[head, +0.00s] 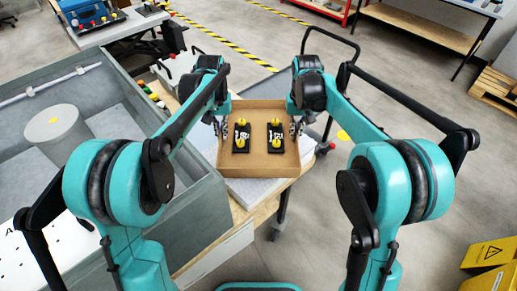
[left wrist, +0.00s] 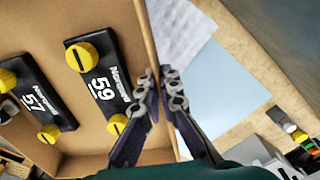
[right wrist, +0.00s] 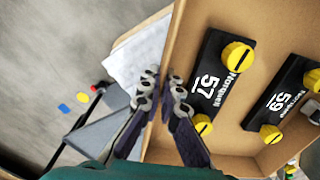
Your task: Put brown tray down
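The brown tray (head: 258,165) is an open box in the middle of the head view, with two black modules inside. Each module has yellow knobs; one is marked 59 (left wrist: 100,84) and the other 57 (right wrist: 210,78). My left gripper (head: 223,130) is shut on the tray's left wall, one finger on each side. My right gripper (head: 297,129) is shut on the right wall in the same way. The tray looks about level above a pale slab (head: 258,190) on the wooden table. I cannot tell whether its underside touches the slab.
A large grey bin (head: 188,212) with a grey cylinder (head: 52,133) inside stands close to the left. A black cart handle (head: 335,38) rises behind the tray. Small coloured objects (head: 152,96) lie at the table's back left. A yellow box (head: 488,252) is at the lower right.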

